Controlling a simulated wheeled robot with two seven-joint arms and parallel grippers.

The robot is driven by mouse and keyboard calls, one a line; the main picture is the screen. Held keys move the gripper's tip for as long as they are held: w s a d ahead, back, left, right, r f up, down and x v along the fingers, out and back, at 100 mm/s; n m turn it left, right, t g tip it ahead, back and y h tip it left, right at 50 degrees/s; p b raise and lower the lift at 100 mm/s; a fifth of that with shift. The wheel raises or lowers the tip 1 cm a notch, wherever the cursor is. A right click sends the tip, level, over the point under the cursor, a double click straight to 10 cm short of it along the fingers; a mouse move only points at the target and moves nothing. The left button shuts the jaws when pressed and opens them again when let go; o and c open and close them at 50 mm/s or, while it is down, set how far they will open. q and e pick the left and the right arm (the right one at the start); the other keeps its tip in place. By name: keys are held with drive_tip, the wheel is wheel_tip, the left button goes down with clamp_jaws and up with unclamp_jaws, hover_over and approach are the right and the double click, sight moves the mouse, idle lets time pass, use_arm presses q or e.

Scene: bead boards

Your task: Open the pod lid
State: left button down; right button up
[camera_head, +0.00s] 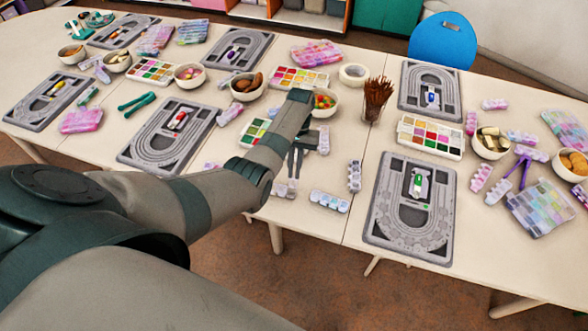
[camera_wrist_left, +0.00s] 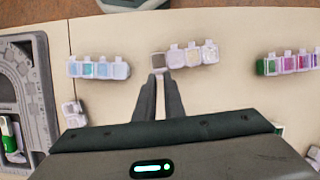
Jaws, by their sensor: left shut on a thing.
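The pod strip (camera_head: 283,190) lies near the front edge of the table, partly hidden by my left gripper (camera_head: 293,172) in the head view. In the left wrist view the strip (camera_wrist_left: 193,55) shows several small compartments in a row, with pale lid tabs along the far side. The end compartment at left looks darker, grey-brown. The fingers of my left gripper (camera_wrist_left: 162,76) are close together at that end compartment and shut on the pod there. I cannot tell whether they grip its lid or its body. My right gripper is not in view.
Another pod strip (camera_head: 329,201) lies just to the right, and one stands lengthwise (camera_head: 354,176) beyond it. A grey bead board (camera_head: 385,222) is further right. A bowl of colourful beads (camera_head: 325,103) and a paint-like tray (camera_head: 256,133) are behind my arm.

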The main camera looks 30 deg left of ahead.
use_arm(q)
drive_tip(key=shift+s+f, duration=0.2)
drive_tip(key=shift+f, duration=0.1)
drive_tip(key=c, duration=2.1)
unclamp_jaws()
drive_tip(key=shift+w, duration=0.1)
drive_tip(key=shift+r, duration=0.1)
drive_tip(key=p+v, duration=0.3)
drive_tip(key=v, duration=1.4)
drive_tip(key=shift+w, duration=0.25)
drive_tip(key=shift+a, duration=0.15)
